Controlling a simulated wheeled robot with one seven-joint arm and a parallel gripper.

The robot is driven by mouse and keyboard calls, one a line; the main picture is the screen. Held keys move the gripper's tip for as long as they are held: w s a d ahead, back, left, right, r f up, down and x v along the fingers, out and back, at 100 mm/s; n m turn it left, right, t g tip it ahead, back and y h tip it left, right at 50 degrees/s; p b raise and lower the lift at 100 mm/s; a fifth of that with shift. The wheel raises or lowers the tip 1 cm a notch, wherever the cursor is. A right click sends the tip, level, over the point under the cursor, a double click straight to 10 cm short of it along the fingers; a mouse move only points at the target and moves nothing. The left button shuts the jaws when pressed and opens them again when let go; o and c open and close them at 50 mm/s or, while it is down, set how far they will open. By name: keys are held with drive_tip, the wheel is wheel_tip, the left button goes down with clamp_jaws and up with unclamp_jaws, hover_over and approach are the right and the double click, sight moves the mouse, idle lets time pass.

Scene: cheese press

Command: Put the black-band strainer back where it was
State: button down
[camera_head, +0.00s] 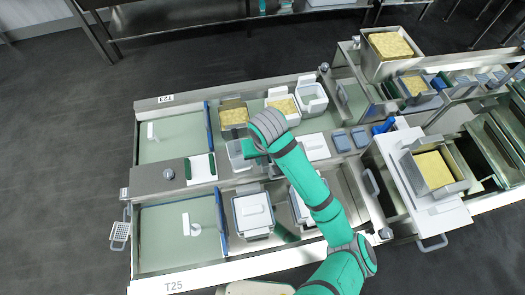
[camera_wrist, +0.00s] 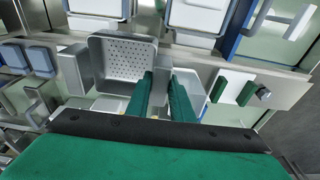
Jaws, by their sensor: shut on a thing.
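My gripper (camera_head: 252,150) is over the middle of the bench, shut on the near rim of a grey perforated strainer (camera_head: 236,158). In the wrist view my green fingers (camera_wrist: 162,90) stand at the strainer's right wall, and the empty, open strainer (camera_wrist: 122,62) shows its holed floor. I cannot make out a black band on it. It hangs close to the divider between the two basins; whether it touches anything below is unclear. Two tubs with yellow curd (camera_head: 234,116) stand just beyond, one of them white (camera_head: 284,107).
An empty white tub (camera_head: 311,98) stands at the back right. Lidded white tubs (camera_head: 254,212) stand in the near basin. A white board with green ends (camera_head: 201,168) lies left of the strainer. Blue-grey blocks (camera_head: 342,142) sit to the right. The left basins (camera_head: 165,240) are mostly clear.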

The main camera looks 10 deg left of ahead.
drive_tip(key=shift+w+a+f, duration=0.4)
drive_tip(key=shift+w+f, duration=1)
drive_tip(key=shift+f, duration=0.35)
drive_tip(key=shift+w+a+f, duration=0.4)
drive_tip(key=shift+w+f, duration=0.95)
drive_tip(key=shift+f, duration=0.4)
drive_tip(key=shift+w+a+f, duration=0.4)
drive_tip(key=shift+w+f, duration=1)
drive_tip(key=shift+f, duration=0.35)
drive_tip(key=shift+f, duration=0.15)
drive_tip(key=c, duration=1.8)
unclamp_jaws()
drive_tip(key=shift+c, duration=0.2)
